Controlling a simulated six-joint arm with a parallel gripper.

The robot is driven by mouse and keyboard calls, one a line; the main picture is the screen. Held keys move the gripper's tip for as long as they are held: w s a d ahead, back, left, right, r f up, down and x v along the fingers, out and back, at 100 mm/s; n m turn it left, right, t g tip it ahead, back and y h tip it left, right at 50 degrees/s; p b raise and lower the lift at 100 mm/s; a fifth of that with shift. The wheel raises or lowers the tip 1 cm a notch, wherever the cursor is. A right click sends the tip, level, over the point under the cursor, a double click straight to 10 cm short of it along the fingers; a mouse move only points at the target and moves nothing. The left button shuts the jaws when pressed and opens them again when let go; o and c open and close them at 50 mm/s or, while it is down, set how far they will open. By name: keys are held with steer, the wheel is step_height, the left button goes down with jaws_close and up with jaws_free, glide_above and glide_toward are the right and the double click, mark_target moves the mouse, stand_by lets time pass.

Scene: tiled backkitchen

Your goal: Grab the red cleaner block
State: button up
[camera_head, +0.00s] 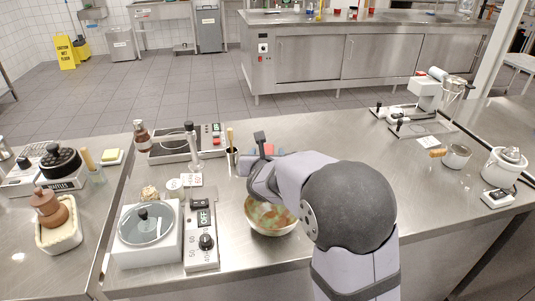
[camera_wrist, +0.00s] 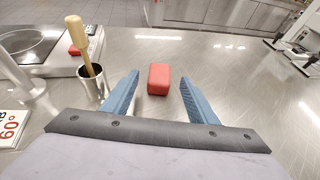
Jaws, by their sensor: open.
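The red cleaner block (camera_wrist: 159,79) lies on the steel counter in the wrist view, just ahead of and between the blue fingertips. My gripper (camera_wrist: 158,88) is open and empty, with one finger on each side of the space behind the block. In the head view the red block (camera_head: 268,149) shows only in part, mostly hidden by my gripper (camera_head: 264,147) and wrist.
A metal cup (camera_wrist: 90,82) with a wooden-handled tool stands just left of my gripper. The counter right of the block is clear.

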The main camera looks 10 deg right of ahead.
mark_target(267, 150)
steer(key=shift+w, duration=0.15)
steer(key=shift+p+x, duration=0.45)
steer(key=shift+x, duration=1.9)
steer(key=c, duration=1.2)
